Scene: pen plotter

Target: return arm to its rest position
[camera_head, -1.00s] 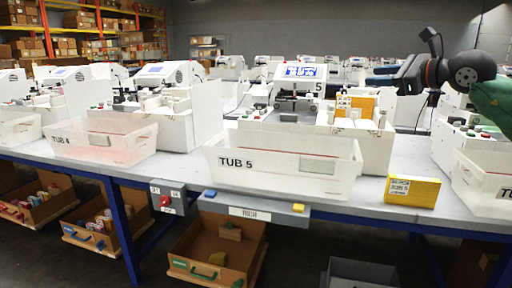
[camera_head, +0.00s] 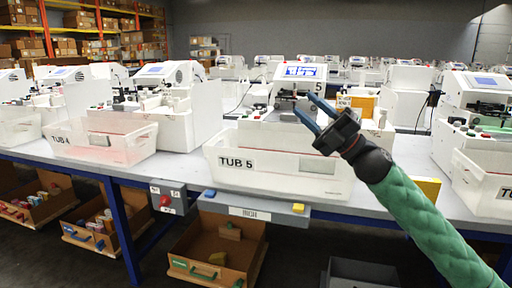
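My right arm comes in from the lower right in a green sleeve. Its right gripper (camera_head: 311,110) is raised in front of the white machine marked 5 (camera_head: 298,85), above the right part of the bin labelled TUB 5 (camera_head: 238,181). Its two blue fingers are spread apart with nothing between them. The gripper's dark body hides part of the tub's rear and right side. My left gripper is not in view.
A yellow box (camera_head: 428,189) stands on the grey bench (camera_head: 385,207), partly hidden by my arm. TUB 4 (camera_head: 105,143) is to the left, another tub (camera_head: 485,183) to the right. Open drawers (camera_head: 217,250) sit below the bench. The aisle floor in front shows clear patches.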

